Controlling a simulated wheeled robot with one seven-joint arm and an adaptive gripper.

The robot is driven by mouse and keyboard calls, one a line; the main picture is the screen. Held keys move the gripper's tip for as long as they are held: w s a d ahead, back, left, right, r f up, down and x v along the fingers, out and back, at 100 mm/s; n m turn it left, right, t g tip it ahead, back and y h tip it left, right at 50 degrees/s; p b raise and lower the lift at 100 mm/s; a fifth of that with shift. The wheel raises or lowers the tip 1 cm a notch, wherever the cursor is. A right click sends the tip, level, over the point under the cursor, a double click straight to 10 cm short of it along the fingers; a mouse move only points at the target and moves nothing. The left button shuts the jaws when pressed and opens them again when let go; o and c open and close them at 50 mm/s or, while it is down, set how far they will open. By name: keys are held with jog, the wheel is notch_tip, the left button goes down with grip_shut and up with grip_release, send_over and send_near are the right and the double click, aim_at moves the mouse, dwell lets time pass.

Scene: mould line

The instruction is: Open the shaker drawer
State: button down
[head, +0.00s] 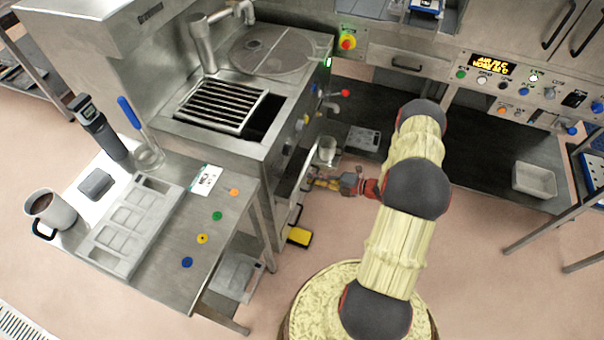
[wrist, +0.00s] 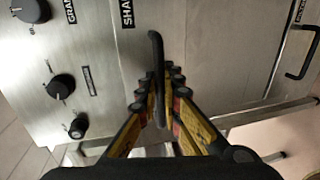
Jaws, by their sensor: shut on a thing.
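The drawer front (wrist: 215,50) is bare metal in the wrist view, with a partly cut-off label starting "SHA" (wrist: 127,12). Its black bar handle (wrist: 155,45) runs up and down in the picture. My gripper (wrist: 160,82) is shut on this handle, with a finger on each side. In the head view my gripper (head: 318,184) is at the side of the steel machine, low down. The handle and drawer front are hard to make out there. I cannot tell from these frames whether the drawer stands out from the cabinet.
Black knobs (wrist: 60,87) sit on the panel left of the drawer, and another black handle (wrist: 303,55) is at the right. A steel table (head: 160,235) stands at the left in the head view. A white bin (head: 534,180) is on the low shelf at right. Open floor lies in front.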

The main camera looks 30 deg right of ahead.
jog(key=f+v, duration=0.2)
jog(key=v, duration=0.7)
jog(key=f+v, duration=0.2)
jog(key=v, duration=0.7)
jog(key=shift+v, duration=0.8)
jog(key=shift+s+f, duration=0.1)
jog(key=shift+f, duration=0.05)
jog(key=c, duration=2.2)
grip_release()
jog(key=shift+c, duration=0.2)
jog(key=v, duration=1.2)
